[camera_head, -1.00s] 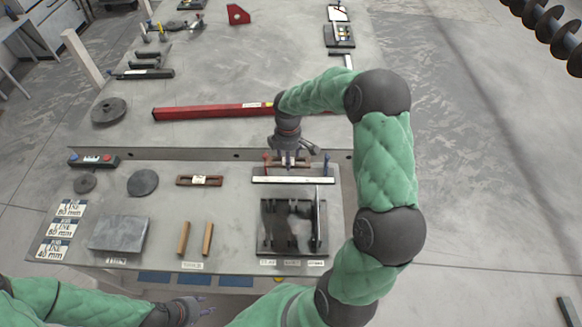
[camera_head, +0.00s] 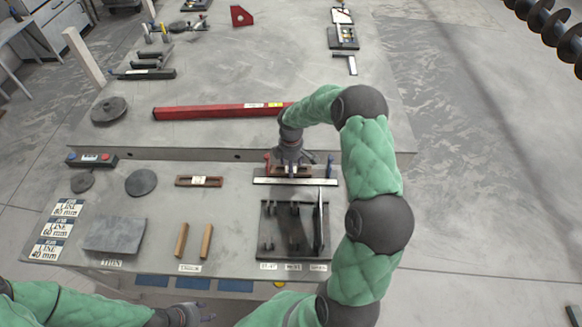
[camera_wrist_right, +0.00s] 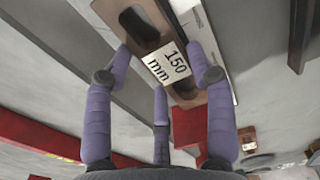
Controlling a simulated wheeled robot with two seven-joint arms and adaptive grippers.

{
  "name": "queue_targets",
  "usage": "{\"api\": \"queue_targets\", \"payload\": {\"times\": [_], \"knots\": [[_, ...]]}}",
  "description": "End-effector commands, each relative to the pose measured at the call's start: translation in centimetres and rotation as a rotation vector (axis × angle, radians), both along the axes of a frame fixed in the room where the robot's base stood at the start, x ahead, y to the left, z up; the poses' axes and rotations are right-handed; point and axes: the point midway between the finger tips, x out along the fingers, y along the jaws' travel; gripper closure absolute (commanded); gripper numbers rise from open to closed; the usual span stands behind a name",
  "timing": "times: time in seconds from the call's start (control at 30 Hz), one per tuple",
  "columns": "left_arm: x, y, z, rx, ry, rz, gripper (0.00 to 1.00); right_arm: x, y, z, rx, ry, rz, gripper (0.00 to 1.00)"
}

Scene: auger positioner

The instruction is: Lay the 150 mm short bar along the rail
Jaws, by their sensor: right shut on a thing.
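My right gripper (camera_head: 292,169) is shut on a brown slotted bar. The right wrist view shows this bar (camera_wrist_right: 135,21) with a white "150 mm" label between my right fingers (camera_wrist_right: 162,75). In the head view it lies just behind a long pale metal strip (camera_head: 295,182), with a red post and a blue post near its ends. I cannot tell whether the bar touches the strip or the table. My left gripper (camera_head: 205,317) is at the bottom edge of the head view, cut off, with no object visible in it.
Another brown labelled bar (camera_head: 200,181) lies to the left. A black rack (camera_head: 266,238) stands in front of the strip. A long red bar (camera_head: 190,112) lies behind the raised edge (camera_head: 180,154). Two wooden bars (camera_head: 206,242) and a grey plate (camera_head: 115,235) lie nearer.

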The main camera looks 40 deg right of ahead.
Motion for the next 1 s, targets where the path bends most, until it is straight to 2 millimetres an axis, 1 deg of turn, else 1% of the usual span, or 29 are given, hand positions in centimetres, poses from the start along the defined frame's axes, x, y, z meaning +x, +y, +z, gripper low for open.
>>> {"api": "queue_targets", "payload": {"times": [0.03, 0.27, 0.43, 0.47, 0.5, 0.53, 0.57, 0.87, 1.0], "knots": [[-0.01, -0.01, -0.22, 0.0, 0.0, 0.0, 0.6, -0.02, 0.03, -0.35, 0.0, 0.0, 0.0, 1.0], [0.0, 0.0, -0.12, 0.0, 0.0, 0.0, 0.6, 0.01, 0.0, -0.25, 0.0, -0.001, -0.001, 1.0], [0.0, 0.0, -0.33, 0.0, 0.0, 0.0, 0.6, 0.0, 0.03, -0.63, -0.001, -0.001, -0.001, 1.0], [0.0, 0.0, -0.33, 0.0, 0.0, 0.0, 0.6, -0.08, 0.08, -0.75, 0.001, 0.001, 0.0, 0.42], [0.0, 0.0, -0.3, 0.0, 0.0, 0.0, 0.6, -0.08, 0.08, -0.7, 0.001, 0.001, 0.0, 0.3], [-0.01, 0.0, -0.29, 0.0, 0.0, 0.0, 0.6, -0.08, 0.08, -0.69, 0.001, 0.001, 0.0, 0.22], [-0.01, 0.0, -0.29, 0.0, 0.0, 0.0, 0.6, -0.08, 0.08, -0.69, 0.001, 0.001, 0.0, 0.21], [-0.01, 0.0, -0.27, 0.0, 0.0, 0.0, 0.6, -0.08, 0.08, -0.64, 0.001, 0.001, 0.0, 0.21], [-0.01, 0.0, 0.07, 0.0, 0.0, 0.0, 0.6, -0.04, 0.05, 0.19, 0.0, 0.0, 0.0, 0.21]]}}
